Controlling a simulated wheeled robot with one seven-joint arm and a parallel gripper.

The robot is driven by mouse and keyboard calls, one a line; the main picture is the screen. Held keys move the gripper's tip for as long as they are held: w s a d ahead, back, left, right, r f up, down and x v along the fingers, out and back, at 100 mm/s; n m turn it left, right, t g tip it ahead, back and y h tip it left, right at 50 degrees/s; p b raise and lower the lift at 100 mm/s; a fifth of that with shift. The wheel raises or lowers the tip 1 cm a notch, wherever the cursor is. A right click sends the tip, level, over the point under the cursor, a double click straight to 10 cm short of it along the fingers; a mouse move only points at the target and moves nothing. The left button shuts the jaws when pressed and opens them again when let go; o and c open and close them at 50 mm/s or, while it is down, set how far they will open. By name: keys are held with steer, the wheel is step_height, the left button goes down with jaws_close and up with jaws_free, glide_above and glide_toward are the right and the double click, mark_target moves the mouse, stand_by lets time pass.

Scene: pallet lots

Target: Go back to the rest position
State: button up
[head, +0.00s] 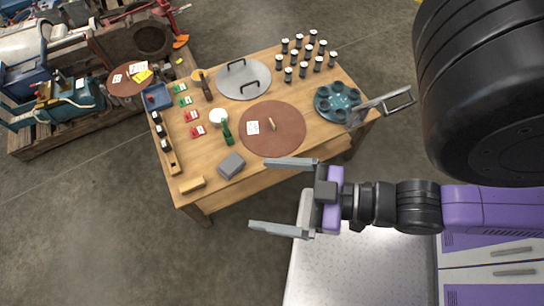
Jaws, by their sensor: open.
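My gripper (284,196) shows in the head view at the middle, in front of the wooden table's near edge. Its two grey fingers are spread apart, pointing left, with nothing between them. The upper finger overlaps the table edge in the picture. The lower finger is over the grey floor. My purple and black arm reaches in from the right.
The wooden table (198,162) holds a brown round mat (287,140), a grey round plate (244,79), a teal round holder (324,99), a grey block (231,165), a green bottle (228,133) and several dark cylinders (303,70). Loaded pallets (60,135) stand left. Floor lies clear below left.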

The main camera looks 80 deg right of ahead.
step_height(320, 180, up, 9)
steer(key=p, duration=0.8)
steer(key=shift+f+p, duration=0.15)
steer(key=shift+p, duration=0.2)
